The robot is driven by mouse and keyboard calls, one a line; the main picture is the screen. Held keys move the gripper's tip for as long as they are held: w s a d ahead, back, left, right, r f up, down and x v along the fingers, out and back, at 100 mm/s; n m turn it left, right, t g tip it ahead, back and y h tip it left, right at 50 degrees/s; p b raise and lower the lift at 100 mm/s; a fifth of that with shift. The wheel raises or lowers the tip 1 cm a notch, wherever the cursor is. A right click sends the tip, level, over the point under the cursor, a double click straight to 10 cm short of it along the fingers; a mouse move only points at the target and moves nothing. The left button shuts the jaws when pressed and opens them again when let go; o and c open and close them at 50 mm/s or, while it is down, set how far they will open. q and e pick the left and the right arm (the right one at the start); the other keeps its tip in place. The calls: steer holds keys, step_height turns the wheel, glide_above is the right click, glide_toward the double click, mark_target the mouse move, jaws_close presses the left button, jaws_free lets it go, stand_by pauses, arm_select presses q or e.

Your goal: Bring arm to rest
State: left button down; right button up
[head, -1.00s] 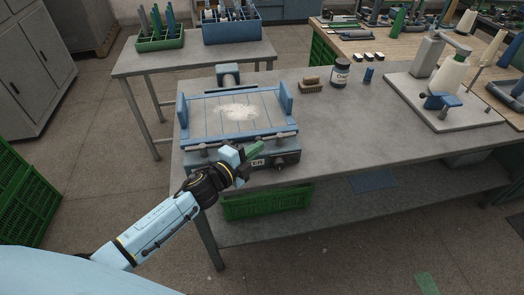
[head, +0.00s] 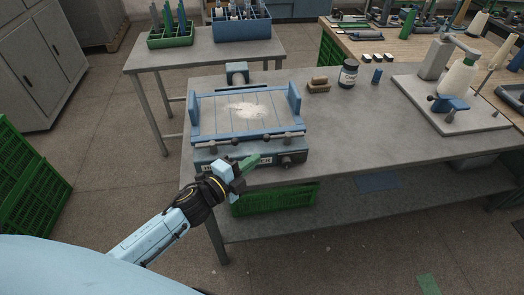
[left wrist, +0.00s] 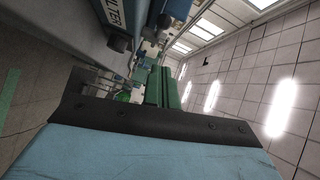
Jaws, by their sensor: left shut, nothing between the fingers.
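My left arm comes in from the lower left in the head view. Its gripper (head: 247,162) is shut and empty, with green fingers pointing right. It is in front of the lower front edge of the blue machine (head: 205,120) on the grey table. The green fingers also show in the left wrist view (left wrist: 160,88), together. The machine's dark front panel with white letters shows close by at the top of the wrist view (left wrist: 112,15). My right gripper is not in view.
A brush (head: 319,86), a dark jar (head: 348,73) and a small blue cylinder (head: 376,76) stand on the table (head: 350,130). A stand with a white cone (head: 462,78) is at right. A green crate (head: 275,199) sits beneath the table. Open floor lies in front.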

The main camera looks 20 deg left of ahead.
arm_select(q)
steer(key=v, duration=0.2)
steer(key=a+v, duration=0.1)
steer(key=v, duration=0.1)
steer(key=shift+s+a, duration=0.1)
steer(key=shift+a, duration=0.05)
steer(key=s+d+f+n+g+y, duration=0.1)
steer(key=s+f+n+g+y, duration=0.15)
steer(key=s+n+g, duration=0.6)
steer(key=s+d+f+n+g+y, duration=0.1)
steer(key=s+d+n+g+y, duration=0.3)
steer(key=s+n, duration=0.7)
steer(key=s+a+f+m+g, duration=0.1)
steer(key=s+f, duration=0.1)
steer(key=f, duration=1)
steer(key=s+a+f+m+g, duration=0.1)
steer(key=f, duration=1.2)
steer(key=s+a+f, duration=0.3)
steer(key=s+f, duration=1.1)
steer(key=s, duration=0.2)
steer(key=shift+s+a+g, duration=0.15)
steer(key=shift+s+g, duration=0.05)
steer(key=shift+g, duration=0.25)
